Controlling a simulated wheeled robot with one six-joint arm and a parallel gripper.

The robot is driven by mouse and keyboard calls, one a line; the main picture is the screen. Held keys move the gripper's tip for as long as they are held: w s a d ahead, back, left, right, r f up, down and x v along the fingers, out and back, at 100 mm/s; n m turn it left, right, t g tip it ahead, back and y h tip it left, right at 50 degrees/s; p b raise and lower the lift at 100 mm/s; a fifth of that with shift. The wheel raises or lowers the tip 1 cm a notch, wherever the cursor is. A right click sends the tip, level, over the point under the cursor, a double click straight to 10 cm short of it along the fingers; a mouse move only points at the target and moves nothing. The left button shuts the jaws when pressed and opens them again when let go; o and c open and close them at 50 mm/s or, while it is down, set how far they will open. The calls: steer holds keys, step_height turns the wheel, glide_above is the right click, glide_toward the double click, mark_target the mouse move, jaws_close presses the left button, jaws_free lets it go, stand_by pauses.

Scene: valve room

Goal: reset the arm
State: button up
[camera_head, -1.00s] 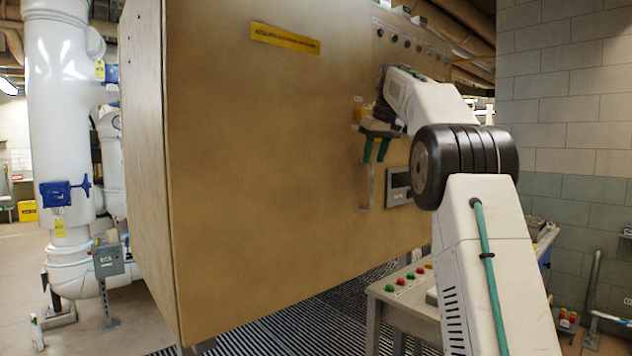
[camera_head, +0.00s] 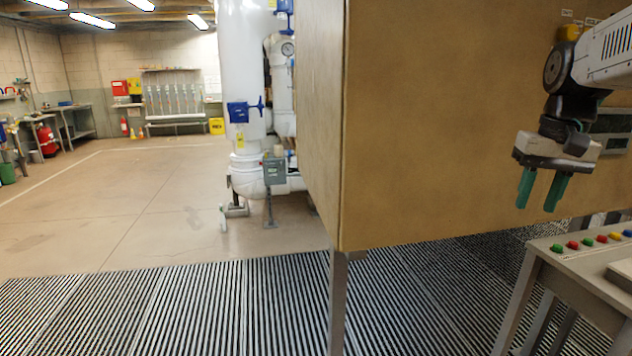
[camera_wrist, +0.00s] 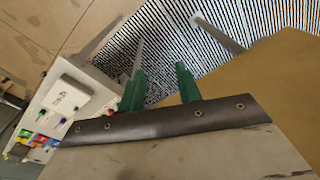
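My gripper (camera_head: 542,189) hangs at the right of the head view, in front of the large tan cabinet (camera_head: 440,130). Its two green fingers point down, stand apart and hold nothing. In the wrist view my gripper (camera_wrist: 158,85) shows the same two fingers with a clear gap between them, the striped floor grating behind. My arm bends in from the right edge of the head view; its lower part is out of the picture.
A console (camera_head: 585,265) with coloured buttons stands below and right of my gripper. A cabinet leg (camera_head: 338,300) rises from the striped grating (camera_head: 200,310). White pipes with a blue valve (camera_head: 240,111) stand left of the cabinet. The floor at left (camera_head: 120,200) is open.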

steer(key=s+a+f+n, duration=0.1)
steer(key=s+a+f, duration=0.2)
steer(key=s, duration=0.4)
steer(key=s+a+f+n, duration=0.1)
steer(key=s+a+f, duration=0.3)
steer(key=s, duration=0.4)
steer(key=s+a+f+n, duration=0.1)
steer(key=s+a+f, duration=0.2)
steer(key=s+a, duration=0.3)
steer(key=shift+s+f, duration=0.3)
steer(key=shift+s, duration=0.4)
steer(key=shift+o, duration=0.3)
